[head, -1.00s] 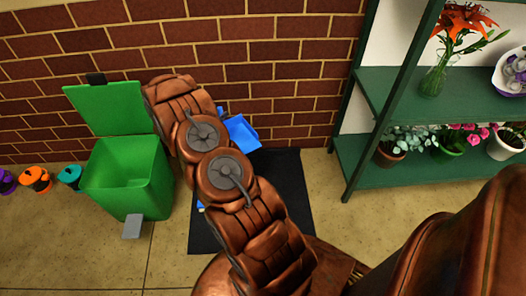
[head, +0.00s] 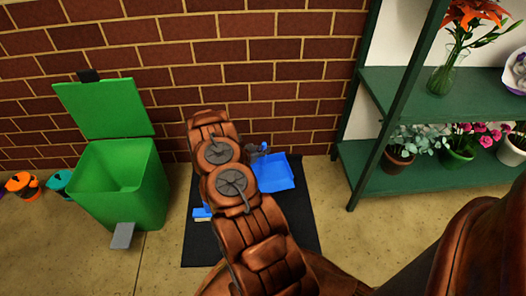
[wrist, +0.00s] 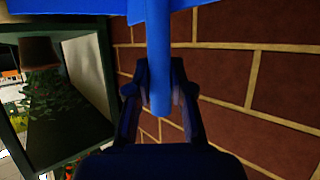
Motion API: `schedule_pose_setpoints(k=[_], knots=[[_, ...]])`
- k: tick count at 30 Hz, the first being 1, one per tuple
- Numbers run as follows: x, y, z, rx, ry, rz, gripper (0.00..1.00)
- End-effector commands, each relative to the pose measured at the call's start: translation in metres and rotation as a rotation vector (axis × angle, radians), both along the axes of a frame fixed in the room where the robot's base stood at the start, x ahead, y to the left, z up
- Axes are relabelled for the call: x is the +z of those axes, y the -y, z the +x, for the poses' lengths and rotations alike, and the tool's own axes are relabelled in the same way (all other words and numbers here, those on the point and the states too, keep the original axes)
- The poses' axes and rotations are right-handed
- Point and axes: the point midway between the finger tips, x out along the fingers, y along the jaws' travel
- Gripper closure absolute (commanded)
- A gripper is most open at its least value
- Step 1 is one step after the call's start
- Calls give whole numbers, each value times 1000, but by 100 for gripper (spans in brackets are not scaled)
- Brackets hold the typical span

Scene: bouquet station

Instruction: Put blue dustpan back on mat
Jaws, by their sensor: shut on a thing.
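The blue dustpan (head: 274,174) is over the far part of the black mat (head: 305,225) in the head view. I cannot tell whether it touches the mat. In the wrist view the dustpan's blue handle (wrist: 158,50) runs down between the fingers of my gripper (wrist: 160,95), which is shut on it. In the head view my gripper (head: 258,152) shows only as a small dark shape at the pan's far side. My arm hides the middle of the mat. A small blue and pale thing (head: 202,213) lies on the mat's left part, partly hidden by my arm.
An open green bin (head: 118,190) with a grey pedal stands left of the mat. Orange and teal pots (head: 22,185) are farther left. A green shelf (head: 420,180) with flowers stands at the right. A brick wall (head: 230,60) is close behind the mat.

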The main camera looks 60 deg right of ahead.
Motion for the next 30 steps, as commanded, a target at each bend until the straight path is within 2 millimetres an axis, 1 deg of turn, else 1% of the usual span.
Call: schedule_pose_setpoints(k=[1, 3, 18, 30], knots=[[-6, 2, 1, 0, 1, -1, 100], [-10, 5, 4, 0, 1, -1, 100], [-43, 22, 18, 0, 3, -3, 100], [-71, 30, 26, 1, 2, 0, 100]])
